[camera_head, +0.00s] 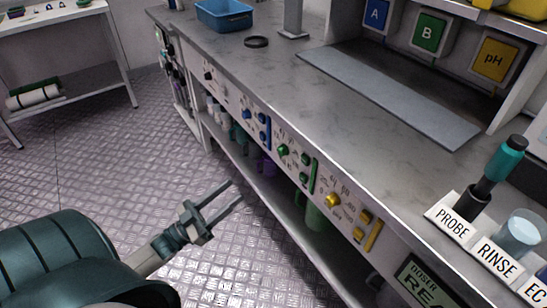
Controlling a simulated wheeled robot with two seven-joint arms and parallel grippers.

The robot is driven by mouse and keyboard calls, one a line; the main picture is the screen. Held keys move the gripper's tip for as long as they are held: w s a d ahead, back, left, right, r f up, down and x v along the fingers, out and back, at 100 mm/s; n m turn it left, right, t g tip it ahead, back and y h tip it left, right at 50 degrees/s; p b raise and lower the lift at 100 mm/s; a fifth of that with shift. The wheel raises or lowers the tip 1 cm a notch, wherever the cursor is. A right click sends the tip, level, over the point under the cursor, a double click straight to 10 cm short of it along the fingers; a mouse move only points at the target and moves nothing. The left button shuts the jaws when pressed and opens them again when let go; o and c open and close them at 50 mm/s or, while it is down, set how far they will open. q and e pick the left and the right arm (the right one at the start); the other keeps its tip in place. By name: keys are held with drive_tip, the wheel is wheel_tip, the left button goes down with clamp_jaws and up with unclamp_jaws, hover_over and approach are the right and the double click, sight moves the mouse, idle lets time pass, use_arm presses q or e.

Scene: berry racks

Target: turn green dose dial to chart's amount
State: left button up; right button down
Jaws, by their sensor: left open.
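The green dose dial (283,150) sits on the front panel of the counter, between a blue dial (248,115) and a yellow dial (333,200). Small markings surround it, too small to read. My left gripper (236,193) is open and empty in front of the counter, over the floor, left of and below the green dial and apart from it. No chart with a readable amount shows. My right gripper is not in view.
Signs marked A, B (427,33) and pH (494,58) hang at the back. A PROBE holder (453,221) with a teal-capped probe and a RINSE cup (519,232) stand at the right. A blue bin (224,14) is far back. A lower shelf runs under the counter.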

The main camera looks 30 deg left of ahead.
use_arm(q)
drive_tip(key=p, duration=0.1)
approach(279, 153)
drive_tip(key=w+r, duration=0.1)
drive_tip(key=w, duration=0.1)
drive_tip(key=x, duration=0.5)
drive_tip(key=shift+s+d+p, duration=0.1)
drive_tip(key=shift+d+p, duration=0.2)
drive_tip(key=shift+d, duration=0.05)
drive_tip(key=shift+w+d+r, duration=0.1)
drive_tip(key=shift+w+d, duration=0.05)
drive_tip(key=shift+w, duration=0.15)
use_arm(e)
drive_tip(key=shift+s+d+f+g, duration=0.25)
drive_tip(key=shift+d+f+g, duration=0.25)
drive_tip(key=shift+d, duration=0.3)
use_arm(q)
drive_tip(key=shift+c, duration=0.9)
drive_tip(key=c, duration=0.8)
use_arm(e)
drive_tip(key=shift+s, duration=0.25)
